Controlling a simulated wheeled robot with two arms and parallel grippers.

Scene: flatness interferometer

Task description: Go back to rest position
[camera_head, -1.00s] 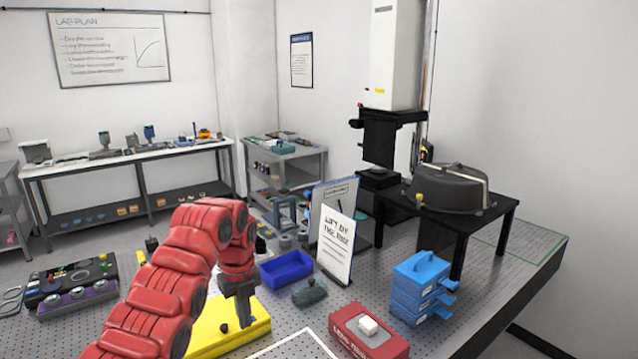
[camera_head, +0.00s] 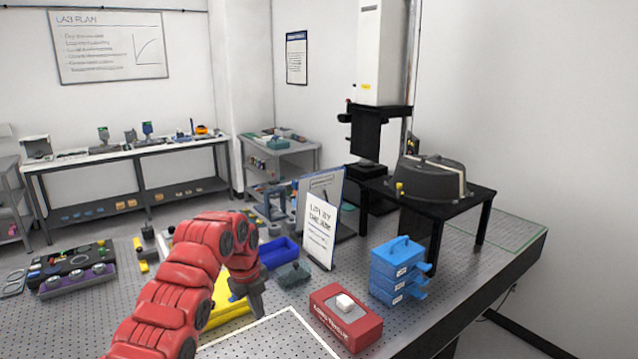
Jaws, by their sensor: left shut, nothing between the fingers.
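My left arm comes in from the lower left, red and bent. My left gripper (camera_head: 257,300) points down at the arm's end, shut and empty, above the table beside a yellow case (camera_head: 226,306) that the arm partly hides. My right gripper is not in view.
The perforated table (camera_head: 415,285) carries a blue bin (camera_head: 281,249), a standing sign (camera_head: 320,232), a red box (camera_head: 345,318), blue stacked cases (camera_head: 399,270) and a control panel (camera_head: 72,268). A black stand (camera_head: 478,198) bears a dark cover (camera_head: 432,178).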

